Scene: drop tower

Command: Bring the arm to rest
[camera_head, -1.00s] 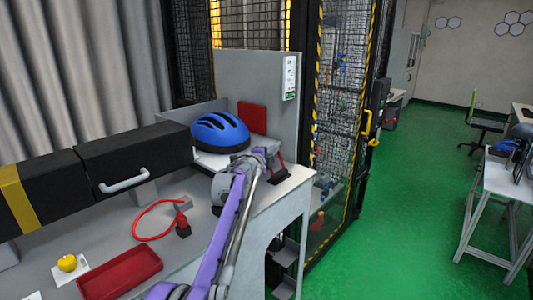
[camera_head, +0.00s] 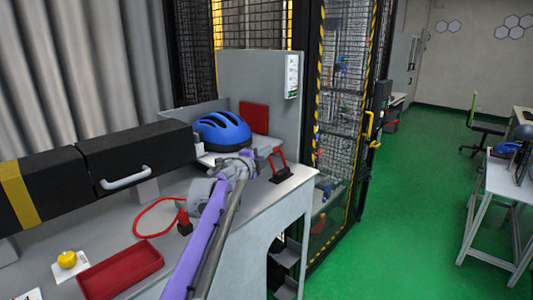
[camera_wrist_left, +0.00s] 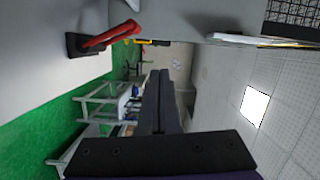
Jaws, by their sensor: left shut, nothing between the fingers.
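My left arm comes up from the bottom of the head view, with a long purple link. Its left gripper (camera_head: 250,160) is over the work table, in front of the blue helmet (camera_head: 221,132) and left of a red clamp-like handle (camera_head: 278,162) on a black base. In the left wrist view the dark fingers (camera_wrist_left: 160,100) are together with nothing between them. The red handle also shows there at upper left (camera_wrist_left: 105,38). My right gripper is in neither view.
The table holds a red tray (camera_head: 122,272), a yellow object (camera_head: 67,260), a red cable loop (camera_head: 147,226) and a black beam (camera_head: 130,160) with a handle. A mesh cage (camera_head: 340,120) stands behind. Green floor (camera_head: 400,230) is open at right.

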